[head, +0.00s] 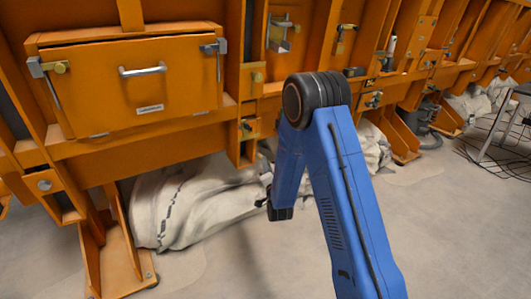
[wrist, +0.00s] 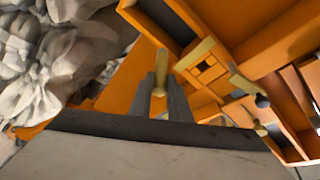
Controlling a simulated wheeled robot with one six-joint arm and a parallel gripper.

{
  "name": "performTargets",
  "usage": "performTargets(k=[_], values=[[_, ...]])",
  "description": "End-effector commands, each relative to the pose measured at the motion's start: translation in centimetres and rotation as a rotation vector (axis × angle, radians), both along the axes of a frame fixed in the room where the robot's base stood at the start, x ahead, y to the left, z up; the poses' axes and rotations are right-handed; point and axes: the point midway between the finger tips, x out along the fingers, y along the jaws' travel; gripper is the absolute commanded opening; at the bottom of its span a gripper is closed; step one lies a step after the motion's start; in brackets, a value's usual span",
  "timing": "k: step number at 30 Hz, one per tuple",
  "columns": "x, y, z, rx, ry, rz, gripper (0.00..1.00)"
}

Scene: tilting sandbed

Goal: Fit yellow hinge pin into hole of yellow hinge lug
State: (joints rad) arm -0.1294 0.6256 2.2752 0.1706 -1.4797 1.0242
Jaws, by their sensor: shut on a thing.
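My gripper (wrist: 166,100) shows in the wrist view with its two grey fingers shut on the yellow hinge pin (wrist: 158,66). The pin is a short yellow rod that sticks out past the fingertips. In the wrist view a yellow bar-like piece (wrist: 196,52) sits on the orange frame, to the right of the pin and apart from it in the picture. I cannot tell if it is the yellow hinge lug, and no hole shows clearly. In the head view my gripper is mostly hidden by my blue arm, low beside the orange frame.
The orange frame carries a drawer-like panel (head: 137,87) with a metal handle. White crumpled sacking (head: 190,200) lies under the frame; similar pale folds (wrist: 60,60) fill the wrist view's left. Another yellow bar (wrist: 245,86) ends near a dark knob. Open floor lies in front.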

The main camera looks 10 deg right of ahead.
Motion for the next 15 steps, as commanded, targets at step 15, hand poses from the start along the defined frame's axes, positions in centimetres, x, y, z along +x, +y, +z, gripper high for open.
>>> performTargets(k=[15], values=[[-1.9, 0.9, 7.9, 0.067, -0.216, 0.014, 0.00]])
